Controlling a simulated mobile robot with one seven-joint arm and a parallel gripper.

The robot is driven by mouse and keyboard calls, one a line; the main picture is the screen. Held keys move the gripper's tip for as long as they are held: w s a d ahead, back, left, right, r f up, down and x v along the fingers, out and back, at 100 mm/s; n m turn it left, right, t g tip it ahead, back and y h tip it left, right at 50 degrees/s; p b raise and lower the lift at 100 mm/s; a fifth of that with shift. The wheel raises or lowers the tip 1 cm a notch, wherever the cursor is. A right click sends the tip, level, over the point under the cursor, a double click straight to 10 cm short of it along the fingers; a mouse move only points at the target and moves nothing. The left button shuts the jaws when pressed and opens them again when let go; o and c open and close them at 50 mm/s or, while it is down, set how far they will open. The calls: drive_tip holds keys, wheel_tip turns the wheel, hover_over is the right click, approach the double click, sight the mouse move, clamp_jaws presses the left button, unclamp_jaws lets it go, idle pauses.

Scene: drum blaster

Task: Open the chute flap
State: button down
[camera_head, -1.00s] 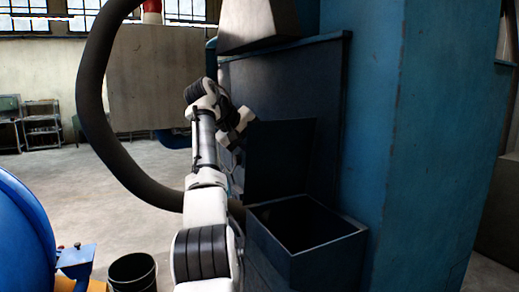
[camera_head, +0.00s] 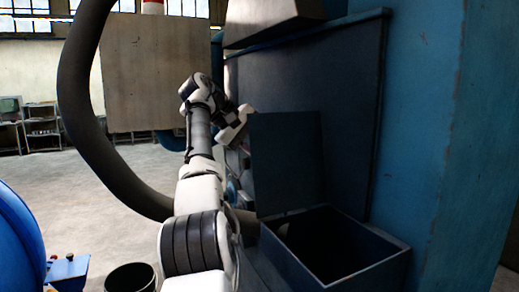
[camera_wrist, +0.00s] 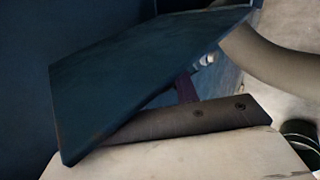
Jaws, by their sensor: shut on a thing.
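The chute flap (camera_head: 287,155) is a flat dark blue panel standing upright above the back of the open-topped blue chute box (camera_head: 385,262). The box's dark inside shows, so the flap stands open. My gripper (camera_head: 246,117) is at the flap's upper left edge and shut on it. In the wrist view the flap (camera_wrist: 145,75) fills the middle and lies tilted across the picture. A dark gripper finger with two screws runs below it, and the flap hides the other finger.
A dark blue machine wall (camera_head: 350,110) rises behind the flap, with a blue column (camera_head: 420,140) at right. A thick grey hose (camera_head: 78,110) hangs at left. A black bin (camera_head: 130,277) and a blue rounded machine (camera_head: 15,235) stand at lower left. Open floor lies behind them.

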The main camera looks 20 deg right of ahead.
drive_tip(key=shift+s, duration=0.1)
drive_tip(key=c, duration=1.1)
unclamp_jaws()
